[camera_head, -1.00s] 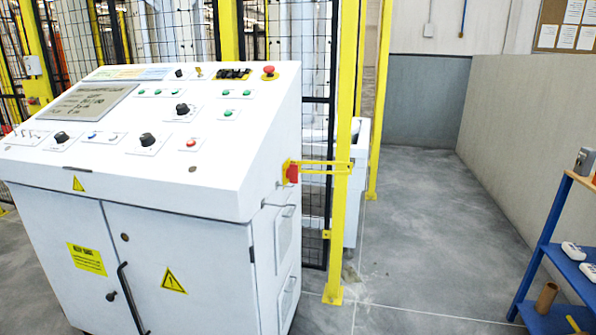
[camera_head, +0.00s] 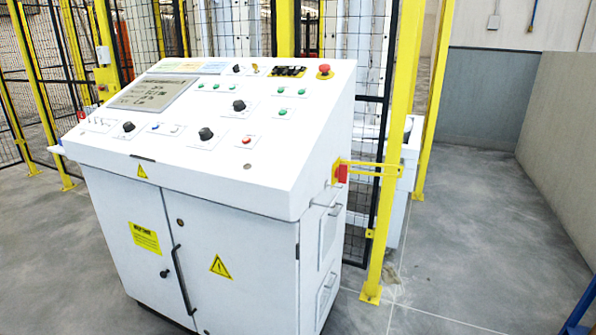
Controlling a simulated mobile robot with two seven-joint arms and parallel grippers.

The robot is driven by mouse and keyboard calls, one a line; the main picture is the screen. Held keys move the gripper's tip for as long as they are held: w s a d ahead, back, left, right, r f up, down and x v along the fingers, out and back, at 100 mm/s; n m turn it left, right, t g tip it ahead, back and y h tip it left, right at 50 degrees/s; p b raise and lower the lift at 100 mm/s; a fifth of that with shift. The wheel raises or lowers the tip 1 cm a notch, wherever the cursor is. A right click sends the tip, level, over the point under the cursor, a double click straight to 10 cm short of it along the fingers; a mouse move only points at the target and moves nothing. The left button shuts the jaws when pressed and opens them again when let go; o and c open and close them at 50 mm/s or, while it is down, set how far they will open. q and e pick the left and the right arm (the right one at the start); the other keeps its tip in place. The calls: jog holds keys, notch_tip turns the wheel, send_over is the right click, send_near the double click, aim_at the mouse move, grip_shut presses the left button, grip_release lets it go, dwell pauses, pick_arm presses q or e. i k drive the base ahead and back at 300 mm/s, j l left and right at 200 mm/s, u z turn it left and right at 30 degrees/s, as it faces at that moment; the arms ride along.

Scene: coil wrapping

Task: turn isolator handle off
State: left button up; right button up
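The red isolator handle (camera_head: 342,173) sits on a yellow plate on the right side of the white control cabinet (camera_head: 190,185), just below the sloped panel. A yellow bar or bracket (camera_head: 375,168) runs from beside it towards the yellow post. The handle is small in the picture and seen at an angle, so its exact setting cannot be read. Neither of my grippers is in view.
A yellow post (camera_head: 402,150) stands close to the right of the handle. Mesh fencing is behind the cabinet. Open grey floor (camera_head: 480,240) lies to the right, up to a low grey wall (camera_head: 570,150). A blue shelf edge (camera_head: 580,318) shows at the lower right.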

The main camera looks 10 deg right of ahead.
aim_at(341, 173)
jog(key=i+l+u, duration=0.15)
jog(key=l+u, duration=0.25)
jog(key=i+l+u, duration=0.15)
jog(key=u, duration=0.2)
jog(key=i+l+u, duration=0.1)
jog(key=l+u, duration=0.75)
jog(key=l, duration=0.45)
jog(key=l+u, duration=0.15)
jog(key=l, duration=0.4)
jog(key=k+l+u, duration=0.1)
jog(key=l, duration=0.45)
jog(key=k+l+u, duration=0.15)
jog(key=l, duration=0.4)
